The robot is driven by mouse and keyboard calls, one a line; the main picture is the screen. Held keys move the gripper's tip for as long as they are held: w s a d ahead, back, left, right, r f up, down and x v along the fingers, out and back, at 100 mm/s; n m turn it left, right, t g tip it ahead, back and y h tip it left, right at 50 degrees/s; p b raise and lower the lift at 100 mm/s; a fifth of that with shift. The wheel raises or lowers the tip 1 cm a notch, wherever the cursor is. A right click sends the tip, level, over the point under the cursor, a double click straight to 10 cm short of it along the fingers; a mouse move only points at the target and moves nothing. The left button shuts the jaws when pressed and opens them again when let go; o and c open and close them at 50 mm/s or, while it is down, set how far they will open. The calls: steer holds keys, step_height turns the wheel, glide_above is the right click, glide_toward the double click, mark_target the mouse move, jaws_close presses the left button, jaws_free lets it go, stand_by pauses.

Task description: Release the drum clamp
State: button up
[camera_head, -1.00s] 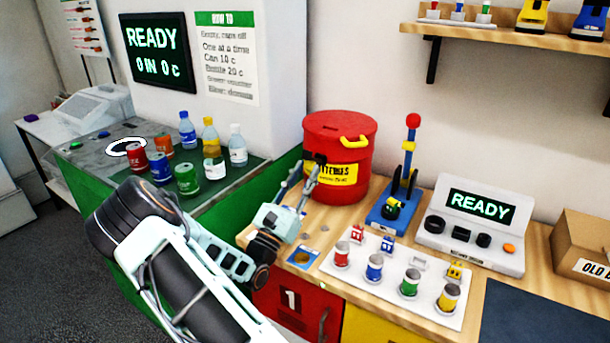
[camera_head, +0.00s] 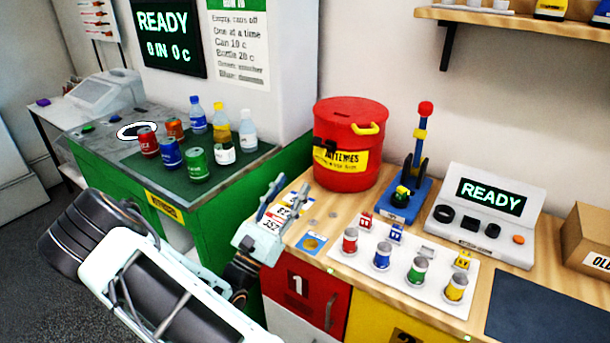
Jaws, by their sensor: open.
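A red drum (camera_head: 335,120) with a yellow label and a yellow handle (camera_head: 368,129) stands at the back of the wooden counter. A small black part (camera_head: 325,154) sits on its left side beside the label; I cannot tell how it fastens. To the drum's right is a blue clamp-like device (camera_head: 404,209) with an upright lever and red knob (camera_head: 425,108). A small black, green and yellow round part (camera_head: 401,194) sits at its base. My gripper (camera_head: 289,188) is open and empty, pointing up at the counter's left end, in front of and left of the drum, apart from it.
A white board (camera_head: 455,312) holds several coloured cans in front of the clamp device. A grey READY console (camera_head: 480,243) and a cardboard box (camera_head: 590,238) stand right. Several bottles and cans stand on the green station (camera_head: 250,165). Coins and cards lie near my gripper.

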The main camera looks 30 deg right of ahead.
steer(key=a, duration=0.1)
steer(key=s+a, duration=0.1)
steer(key=a, duration=0.1)
steer(key=s+a, duration=0.1)
steer(key=a, duration=0.1)
steer(key=shift+s+a, duration=0.1)
stand_by(0.3)
